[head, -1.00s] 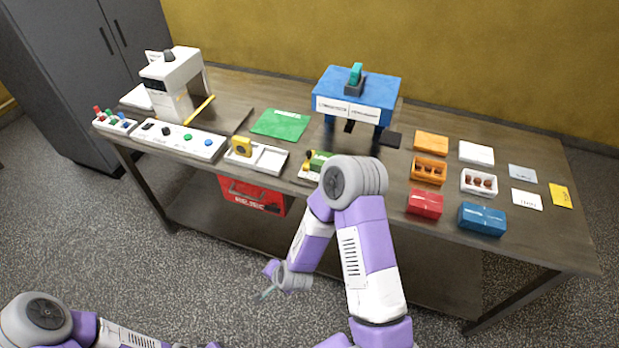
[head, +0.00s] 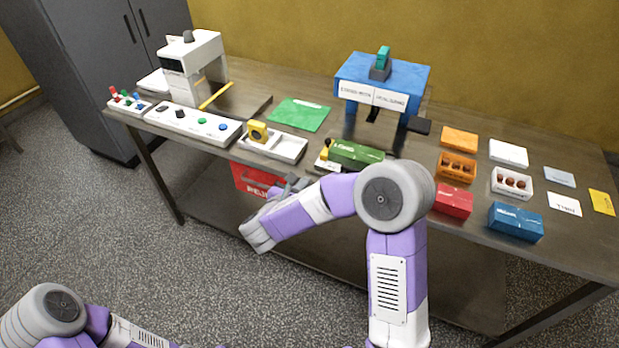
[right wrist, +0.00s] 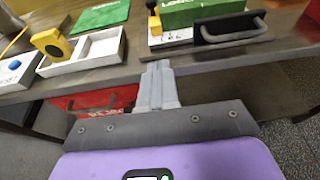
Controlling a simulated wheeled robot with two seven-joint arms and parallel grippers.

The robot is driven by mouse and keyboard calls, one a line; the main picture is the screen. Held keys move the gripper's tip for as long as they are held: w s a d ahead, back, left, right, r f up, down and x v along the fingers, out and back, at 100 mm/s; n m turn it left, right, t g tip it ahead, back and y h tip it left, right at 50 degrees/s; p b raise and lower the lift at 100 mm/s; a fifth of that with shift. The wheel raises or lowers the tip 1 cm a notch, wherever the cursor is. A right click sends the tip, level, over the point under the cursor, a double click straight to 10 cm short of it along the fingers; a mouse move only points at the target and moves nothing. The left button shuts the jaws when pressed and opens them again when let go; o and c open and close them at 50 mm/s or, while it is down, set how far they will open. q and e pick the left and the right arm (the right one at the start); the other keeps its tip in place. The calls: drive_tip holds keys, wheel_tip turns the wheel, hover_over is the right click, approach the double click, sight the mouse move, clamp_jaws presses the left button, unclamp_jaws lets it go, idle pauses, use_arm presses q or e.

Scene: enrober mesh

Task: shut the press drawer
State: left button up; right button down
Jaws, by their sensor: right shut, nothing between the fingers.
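A green box-shaped unit (head: 357,153) stands at the table's front edge, on a white base with a yellow-knobbed lever. In the right wrist view it shows at the top right (right wrist: 200,12), with a dark front and a grey bar handle (right wrist: 232,36) facing me. I cannot tell how far this front stands out. My right gripper (right wrist: 158,66) is shut and empty, in front of the table edge, left of the handle and apart from it. In the head view it is partly hidden beside my forearm (head: 292,184). My left gripper is out of view.
A blue-topped press-like unit (head: 382,78) stands at the back. A white tray with a yellow block (head: 290,146) and a button panel (head: 192,124) lie left. Red (head: 454,201) and blue (head: 515,222) boxes stand right. A red crate (head: 250,178) is below the tabletop.

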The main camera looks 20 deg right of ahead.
approach(325, 158)
drive_tip(key=x, duration=0.5)
drive_tip(key=shift+f+b, duration=0.3)
drive_tip(key=shift+b, duration=0.05)
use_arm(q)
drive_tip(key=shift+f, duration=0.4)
use_arm(e)
drive_tip(key=shift+w+d, duration=0.45)
drive_tip(key=shift+d, duration=0.15)
